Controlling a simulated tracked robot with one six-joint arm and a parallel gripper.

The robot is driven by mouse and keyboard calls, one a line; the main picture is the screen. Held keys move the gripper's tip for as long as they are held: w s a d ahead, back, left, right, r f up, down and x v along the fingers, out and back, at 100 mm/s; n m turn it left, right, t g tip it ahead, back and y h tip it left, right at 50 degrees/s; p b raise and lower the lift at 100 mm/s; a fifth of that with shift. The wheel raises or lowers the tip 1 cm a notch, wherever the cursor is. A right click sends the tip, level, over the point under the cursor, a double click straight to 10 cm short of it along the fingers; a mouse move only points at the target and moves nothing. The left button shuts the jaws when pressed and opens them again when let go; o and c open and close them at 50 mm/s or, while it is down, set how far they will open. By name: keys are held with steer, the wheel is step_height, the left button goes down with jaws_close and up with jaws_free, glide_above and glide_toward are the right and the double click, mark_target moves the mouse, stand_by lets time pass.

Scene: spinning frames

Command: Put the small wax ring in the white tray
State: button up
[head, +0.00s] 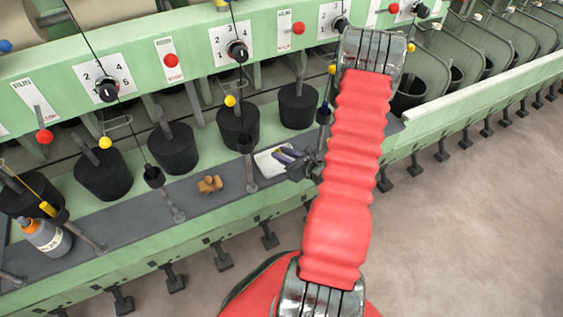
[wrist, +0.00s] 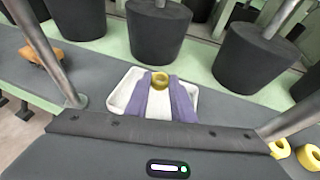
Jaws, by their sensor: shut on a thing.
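The white tray (wrist: 122,93) lies on the grey shelf; in the head view its pale edge (head: 266,164) shows beside my gripper. My gripper (head: 283,153) has purple fingers. In the wrist view the fingers (wrist: 161,88) reach over the tray, with a small yellow wax ring (wrist: 160,80) between their tips. They are shut on the ring. The ring appears over the tray's far part; its exact height above the tray cannot be told. The ring cannot be made out in the head view.
Several black weights (head: 172,148) hang behind the shelf. Metal posts (head: 250,170) stand along it. A brown wooden object (head: 209,185) and a bottle (head: 46,237) sit to the left. Other yellow rings (wrist: 310,157) lie at the wrist view's lower right.

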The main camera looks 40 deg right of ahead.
steer(key=shift+f, duration=2.1)
steer(key=shift+f, duration=0.3)
